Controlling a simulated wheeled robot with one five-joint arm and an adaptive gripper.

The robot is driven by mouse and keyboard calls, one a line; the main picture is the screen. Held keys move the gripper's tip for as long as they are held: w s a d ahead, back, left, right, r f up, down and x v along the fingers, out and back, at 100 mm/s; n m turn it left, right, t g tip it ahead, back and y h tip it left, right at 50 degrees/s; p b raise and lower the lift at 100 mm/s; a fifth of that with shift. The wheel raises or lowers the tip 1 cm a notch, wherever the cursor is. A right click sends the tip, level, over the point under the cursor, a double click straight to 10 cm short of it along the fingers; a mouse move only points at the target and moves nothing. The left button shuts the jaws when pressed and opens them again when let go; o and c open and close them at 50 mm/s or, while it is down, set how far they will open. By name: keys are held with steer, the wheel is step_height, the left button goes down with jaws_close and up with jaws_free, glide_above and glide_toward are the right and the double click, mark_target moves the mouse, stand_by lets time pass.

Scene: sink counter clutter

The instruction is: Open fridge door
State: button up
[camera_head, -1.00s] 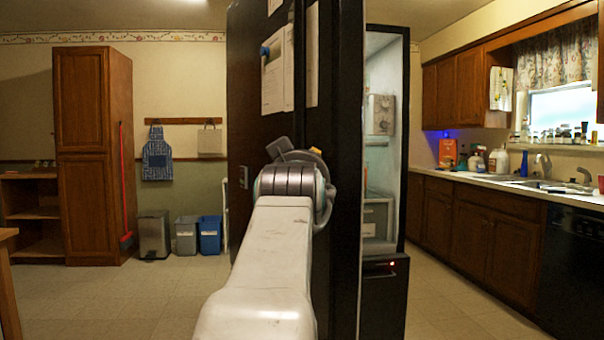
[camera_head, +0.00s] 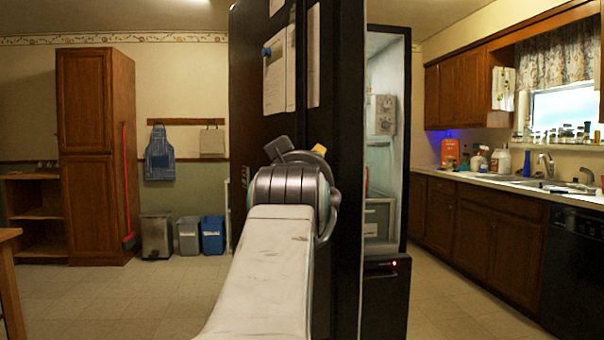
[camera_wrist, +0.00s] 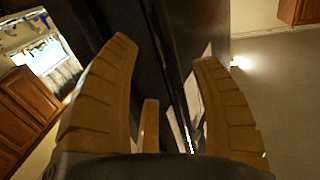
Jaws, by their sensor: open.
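The black fridge (camera_head: 382,300) stands ahead in the head view, its lit inside (camera_head: 380,150) showing through a tall opening. The fridge door (camera_head: 340,60) is ajar, a dark slab seen nearly edge-on left of that opening, with papers on the dark surface beside it. My arm reaches up to the door, and its wrist covers part of it. Whether the fingers touch the door I cannot tell. I cannot make out a handle.
A counter with sink (camera_head: 530,183) and bottles runs along the right, above wooden cabinets and a black dishwasher (camera_head: 575,260). At left stand a tall wooden cabinet (camera_head: 97,150), a grey bin (camera_head: 156,236) and a blue bin (camera_head: 212,235). Floor on both sides is clear.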

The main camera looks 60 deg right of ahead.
steer(key=shift+v, duration=1.9)
